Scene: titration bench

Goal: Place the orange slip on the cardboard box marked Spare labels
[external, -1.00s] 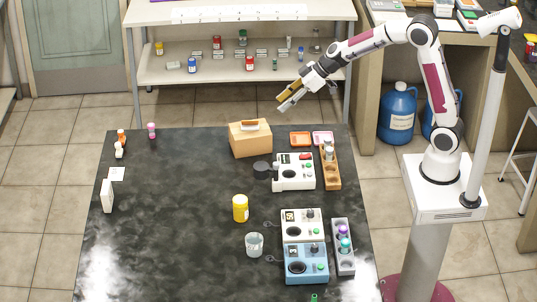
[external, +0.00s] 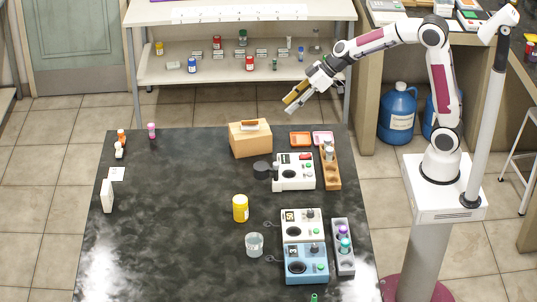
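The cardboard box (external: 250,144) stands at the back of the dark bench. A small white piece with a brownish strip (external: 249,124) is on its top; I cannot read any marking or tell whether this strip is the orange slip.
A white instrument (external: 294,172) and a wooden rack (external: 330,168) stand in front of the coloured squares. A yellow jar (external: 240,208), a glass beaker (external: 254,245) and a blue instrument (external: 306,264) are nearer the front. A shelf (external: 240,68) stands behind.

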